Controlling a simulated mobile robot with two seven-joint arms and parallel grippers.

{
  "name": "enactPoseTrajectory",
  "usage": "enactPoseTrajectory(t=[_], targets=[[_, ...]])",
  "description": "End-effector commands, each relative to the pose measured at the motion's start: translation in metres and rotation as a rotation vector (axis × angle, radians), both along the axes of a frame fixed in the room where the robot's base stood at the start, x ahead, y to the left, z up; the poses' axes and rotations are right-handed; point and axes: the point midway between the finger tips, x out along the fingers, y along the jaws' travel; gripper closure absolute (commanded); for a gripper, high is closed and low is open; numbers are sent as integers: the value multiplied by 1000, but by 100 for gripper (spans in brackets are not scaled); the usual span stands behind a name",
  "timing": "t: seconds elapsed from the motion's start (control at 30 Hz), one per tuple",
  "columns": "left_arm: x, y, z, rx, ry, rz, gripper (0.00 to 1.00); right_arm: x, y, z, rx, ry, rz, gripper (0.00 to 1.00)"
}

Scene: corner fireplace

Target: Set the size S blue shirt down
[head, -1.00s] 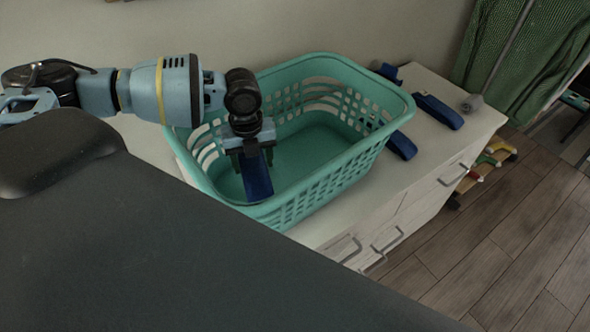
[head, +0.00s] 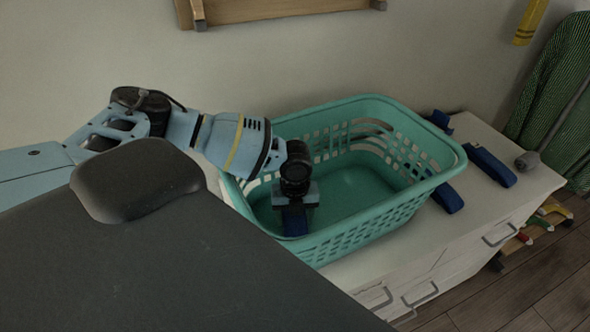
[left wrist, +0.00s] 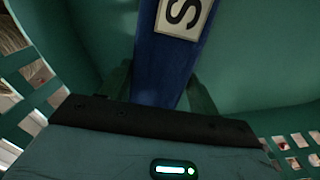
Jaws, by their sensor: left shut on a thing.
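The size S blue shirt (head: 294,222) is a narrow, dark blue folded bundle. In the left wrist view the shirt (left wrist: 168,62) bears a white label with an S. My left gripper (head: 294,206) points down inside the near left part of the teal laundry basket (head: 345,238). It is shut on the shirt; its fingers flank the shirt in the left wrist view. The shirt hangs below the gripper within the basket walls. I cannot tell whether its lower end touches the basket floor. My right gripper is not in view.
The basket stands on a white dresser (head: 505,205). Other blue folded items lie right of it: one at the far right (head: 491,166), one beside the basket (head: 447,197), one behind (head: 439,121). A small grey object (head: 527,161) is at the dresser's right end. The basket floor looks otherwise empty.

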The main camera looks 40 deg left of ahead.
Motion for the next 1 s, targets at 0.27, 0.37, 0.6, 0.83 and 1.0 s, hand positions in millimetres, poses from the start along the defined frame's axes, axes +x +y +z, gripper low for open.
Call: enactPoseTrajectory(t=[0.27,0.37,0.6,0.83,1.0], targets=[[1,0,-12,-1,-6,-1,65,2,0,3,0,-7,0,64],[1,0,-12,-1,-5,-1,65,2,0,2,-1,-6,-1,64],[1,0,-16,0,-3,-1,31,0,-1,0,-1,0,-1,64],[1,0,-16,0,-4,0,17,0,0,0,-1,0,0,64],[1,0,-14,0,-4,0,17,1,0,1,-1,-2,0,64]])
